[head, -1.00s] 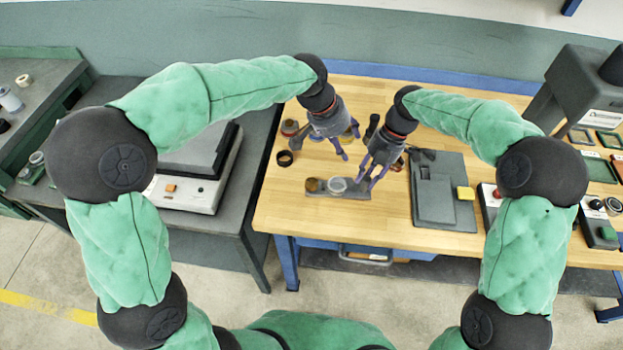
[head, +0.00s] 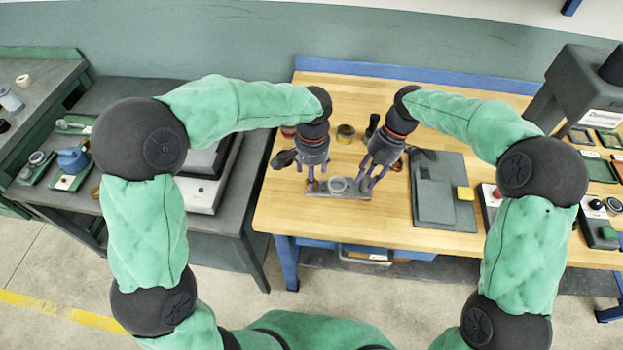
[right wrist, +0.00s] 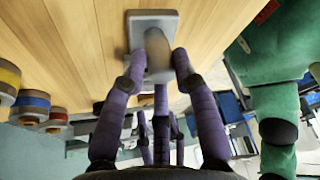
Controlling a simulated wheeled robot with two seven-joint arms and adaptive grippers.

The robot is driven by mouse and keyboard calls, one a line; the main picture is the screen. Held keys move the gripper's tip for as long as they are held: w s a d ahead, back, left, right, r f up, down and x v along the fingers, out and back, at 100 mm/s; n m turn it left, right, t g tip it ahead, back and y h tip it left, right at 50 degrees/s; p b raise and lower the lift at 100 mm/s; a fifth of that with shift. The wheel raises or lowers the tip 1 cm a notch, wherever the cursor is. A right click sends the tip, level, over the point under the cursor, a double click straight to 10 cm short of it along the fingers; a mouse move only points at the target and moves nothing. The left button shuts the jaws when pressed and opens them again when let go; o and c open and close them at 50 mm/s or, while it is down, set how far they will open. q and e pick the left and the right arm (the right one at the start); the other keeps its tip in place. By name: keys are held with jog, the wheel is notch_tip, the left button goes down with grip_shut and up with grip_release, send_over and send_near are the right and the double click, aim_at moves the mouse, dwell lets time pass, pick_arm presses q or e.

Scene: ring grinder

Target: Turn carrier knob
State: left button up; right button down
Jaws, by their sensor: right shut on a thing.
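The grey carrier (head: 352,192) is a flat bar on the wooden table, with a pale grey round cup (head: 338,186) standing on it near its middle. My right gripper (head: 374,182) is at the carrier's right end. In the right wrist view its purple fingers close around the grey cylindrical knob (right wrist: 157,48), which stands on the carrier's plate (right wrist: 140,18). The fingers hide the knob in the head view. My left gripper (head: 313,182) is low over the carrier's left end and covers what sits there. Its finger opening is not clear.
Jars (head: 345,133) and a black bottle (head: 373,124) stand behind the carrier. A workbench with a grey machine (head: 203,193) stands to the left. The table's front edge is clear.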

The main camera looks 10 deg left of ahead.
pick_arm(q)
jog(key=shift+f, duration=2)
jog(key=c, duration=1.2)
